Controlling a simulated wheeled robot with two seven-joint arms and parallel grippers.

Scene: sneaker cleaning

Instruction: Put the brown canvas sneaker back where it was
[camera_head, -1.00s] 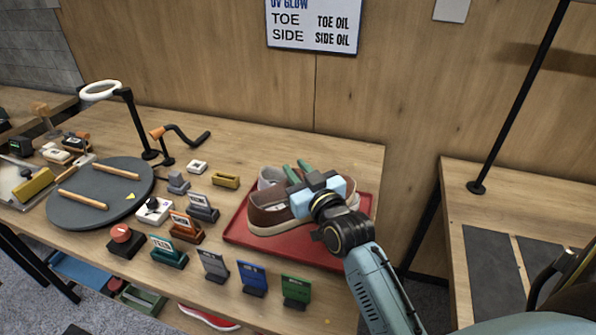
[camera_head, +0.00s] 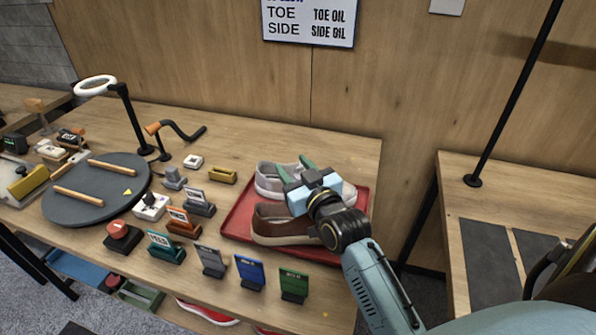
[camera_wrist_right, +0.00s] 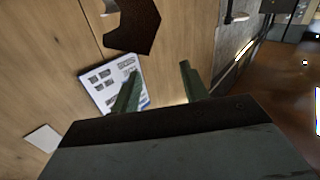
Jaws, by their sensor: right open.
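My left gripper is out of view.
Several small labelled stands (camera_head: 250,272) line the table's front edge. A round dark turntable (camera_head: 90,205) and a ring lamp (camera_head: 95,86) are at the left. A sign (camera_head: 312,22) hangs on the wooden wall. A second table (camera_head: 447,190) stands at the right across a gap.

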